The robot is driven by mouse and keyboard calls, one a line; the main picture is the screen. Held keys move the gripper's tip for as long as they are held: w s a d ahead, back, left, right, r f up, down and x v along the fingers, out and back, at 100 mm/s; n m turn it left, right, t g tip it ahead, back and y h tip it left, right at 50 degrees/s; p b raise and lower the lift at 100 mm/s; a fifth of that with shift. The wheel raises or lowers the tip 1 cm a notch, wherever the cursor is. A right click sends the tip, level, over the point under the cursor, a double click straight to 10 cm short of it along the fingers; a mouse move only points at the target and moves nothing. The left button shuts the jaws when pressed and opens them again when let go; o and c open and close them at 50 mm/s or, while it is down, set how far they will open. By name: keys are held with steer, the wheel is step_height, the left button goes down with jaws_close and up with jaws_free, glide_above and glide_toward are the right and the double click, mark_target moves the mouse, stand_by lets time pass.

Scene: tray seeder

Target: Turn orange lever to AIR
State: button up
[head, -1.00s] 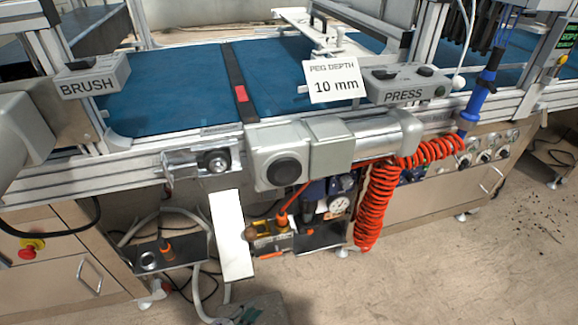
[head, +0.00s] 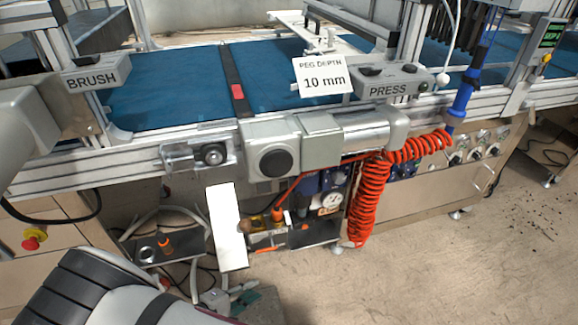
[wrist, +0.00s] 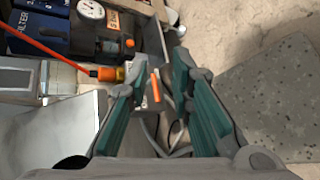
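The orange lever (wrist: 154,87) shows in the wrist view as a short orange bar, lying beyond and between my fingertips. My gripper (wrist: 158,75) is open, with its two teal-padded fingers spread and nothing between them that I can see held. In the head view my gripper (head: 238,296) is low, in front of the white panel (head: 227,228) and below the air-supply units. An orange and yellow hose fitting (wrist: 108,73) with a red hose sits left of the lever. I cannot read an AIR mark, and the lever is hard to make out in the head view.
A pressure gauge (wrist: 91,9) and blue filter block (wrist: 37,22) are close at the upper left of the wrist view. A coiled red hose (head: 367,205) hangs to the right under the conveyor (head: 170,100). Open floor (head: 420,270) lies at the right.

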steer(key=w+d+r+m+g, duration=0.2)
steer(key=d+r+m+g, duration=0.15)
steer(key=r, duration=0.65)
steer(key=w+d+r+m+g, duration=0.25)
steer(key=d+r, duration=0.25)
steer(key=r, duration=0.5)
steer(key=s+d+r+m+g+y, duration=0.2)
steer(key=s+d+r+m+g, duration=0.1)
steer(key=d+r, duration=0.85)
steer(key=s+d+r+m+g+y, duration=0.1)
steer(key=s+d+r+m+y, duration=0.2)
steer(key=s+d+r, duration=0.6)
steer(key=s+r+m+t+y, duration=0.1)
steer(key=s+r+m+y, duration=0.2)
steer(key=s, duration=1.2)
step_height(320, 180, up, 30)
steer(key=n+t+y+p, duration=0.1)
steer(key=t+p, duration=0.3)
steer(key=p, duration=2.4)
steer(key=shift+w+d, duration=0.3)
steer(key=shift+d, duration=0.15)
